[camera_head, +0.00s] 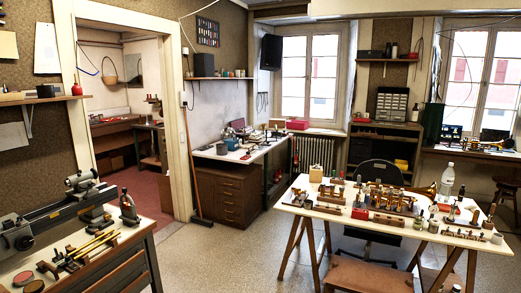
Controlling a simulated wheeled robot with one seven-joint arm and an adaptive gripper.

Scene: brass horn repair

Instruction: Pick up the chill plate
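I cannot single out the chill plate among the many small items in view. A crowded white-topped trestle table (451,236) stands at the right, with small blocks, tools, jars and brass parts on it. A workbench (134,235) at the lower left carries a lathe (45,224), brass rods (93,244) and a few small round pieces, one of them reddish (23,278). The items are too small to name surely. My gripper is not in view.
A brown drawer desk (222,193) with a cluttered top stands at the back wall. A broom (192,172) leans by the doorway. Open floor (222,258) lies between bench and table.

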